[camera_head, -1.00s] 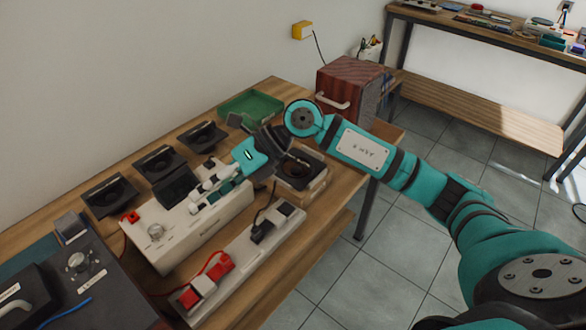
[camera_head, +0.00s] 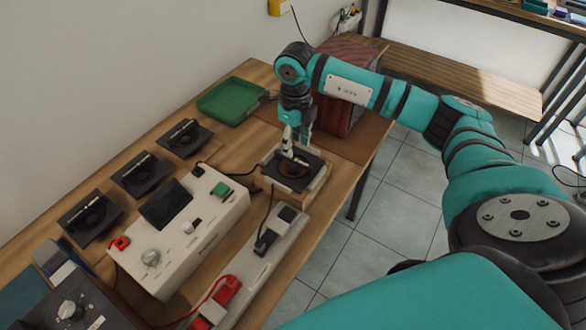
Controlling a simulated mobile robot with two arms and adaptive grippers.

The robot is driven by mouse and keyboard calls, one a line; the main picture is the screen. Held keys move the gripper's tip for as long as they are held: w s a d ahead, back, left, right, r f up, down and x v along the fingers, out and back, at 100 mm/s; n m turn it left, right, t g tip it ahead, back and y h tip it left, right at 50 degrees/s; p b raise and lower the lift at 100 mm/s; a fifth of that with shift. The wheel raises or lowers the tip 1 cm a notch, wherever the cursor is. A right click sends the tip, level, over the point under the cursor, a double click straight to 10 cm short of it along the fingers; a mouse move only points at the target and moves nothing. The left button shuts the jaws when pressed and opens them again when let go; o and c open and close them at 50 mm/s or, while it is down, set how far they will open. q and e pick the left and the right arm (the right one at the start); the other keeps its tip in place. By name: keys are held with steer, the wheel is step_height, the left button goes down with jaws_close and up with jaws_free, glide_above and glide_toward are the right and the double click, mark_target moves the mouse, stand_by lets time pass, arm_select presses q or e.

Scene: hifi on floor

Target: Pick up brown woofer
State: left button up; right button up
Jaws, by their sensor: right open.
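The brown woofer (camera_head: 292,170) is a dark square unit with a brownish ring. It sits in a shallow pale wooden holder (camera_head: 310,194) near the right edge of the workbench. My right gripper (camera_head: 291,150) points down directly above its far-left part, with its fingers open and nothing visible between them. I cannot tell whether the fingertips touch the woofer. The fingers hide a little of its back portion. My left gripper is not in view.
Several black speaker units (camera_head: 142,174) stand in a row along the wall side. A white control box (camera_head: 180,236) and a power strip (camera_head: 262,262) lie nearer. A green tray (camera_head: 232,101) is at the back, and a red-brown cabinet (camera_head: 337,112) stands behind my arm.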

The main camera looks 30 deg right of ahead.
mark_target(293, 158)
step_height(293, 158, down, 2)
steer(key=shift+f, duration=0.25)
steer(key=shift+f+p, duration=0.25)
steer(key=shift+p, duration=0.1)
steer(key=f, duration=0.1)
steer(key=f+p, duration=0.1)
steer(key=f, duration=0.1)
steer(key=shift+w+f, duration=0.25)
steer(key=shift+f, duration=0.6)
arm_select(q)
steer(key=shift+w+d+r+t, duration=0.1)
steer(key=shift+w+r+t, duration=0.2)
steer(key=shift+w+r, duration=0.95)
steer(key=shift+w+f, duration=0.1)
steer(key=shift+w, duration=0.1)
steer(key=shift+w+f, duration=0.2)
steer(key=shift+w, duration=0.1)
arm_select(e)
steer(key=shift+f, duration=0.25)
jaws_close()
